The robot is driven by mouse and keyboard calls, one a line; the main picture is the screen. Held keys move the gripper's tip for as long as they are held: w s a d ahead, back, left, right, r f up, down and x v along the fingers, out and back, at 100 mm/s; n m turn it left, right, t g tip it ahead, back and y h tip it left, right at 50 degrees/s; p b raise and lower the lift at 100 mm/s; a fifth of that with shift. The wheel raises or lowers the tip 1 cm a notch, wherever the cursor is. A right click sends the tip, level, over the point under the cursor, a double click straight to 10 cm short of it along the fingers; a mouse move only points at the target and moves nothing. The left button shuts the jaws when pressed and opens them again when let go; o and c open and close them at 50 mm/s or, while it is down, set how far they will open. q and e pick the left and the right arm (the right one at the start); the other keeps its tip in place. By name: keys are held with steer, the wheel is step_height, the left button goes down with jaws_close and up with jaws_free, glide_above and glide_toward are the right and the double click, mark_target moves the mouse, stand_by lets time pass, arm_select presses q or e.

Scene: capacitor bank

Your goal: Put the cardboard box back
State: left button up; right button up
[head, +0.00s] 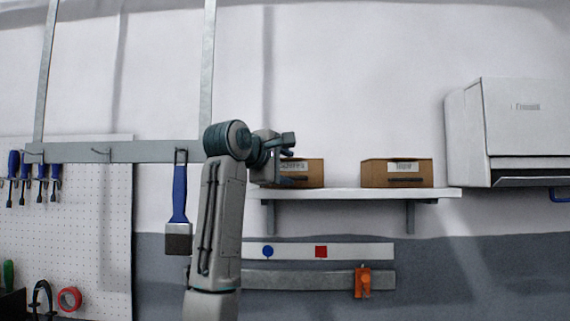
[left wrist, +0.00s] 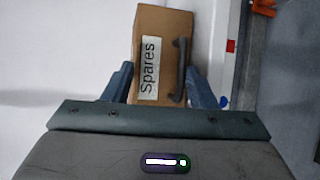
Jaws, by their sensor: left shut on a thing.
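A brown cardboard box (head: 304,172) with a pale label is at the left end of the white wall shelf (head: 345,193). My left gripper (head: 287,160) reaches it from the left and partly covers it. In the left wrist view the same box (left wrist: 165,48), labelled "Spares" and with a dark handle, lies between the two fingers of my left gripper (left wrist: 160,85), which is shut on it. I cannot tell whether the box touches the shelf. A second cardboard box (head: 397,173) with a label stands on the right part of the shelf. My right gripper is not in view.
A white wall unit (head: 515,133) hangs to the right of the shelf. A blue-handled brush (head: 179,205) hangs left of my arm. The shelf between the boxes is clear.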

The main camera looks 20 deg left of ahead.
arm_select(q)
steer(key=o, duration=0.7)
steer(key=shift+o, duration=0.2)
steer(key=shift+f, duration=0.1)
steer(key=shift+s+a+b, duration=0.1)
steer(key=shift+s+b, duration=0.2)
steer(key=shift+b, duration=0.1)
steer(key=b+v, duration=0.7)
steer(key=v, duration=0.4)
steer(key=shift+s, duration=0.15)
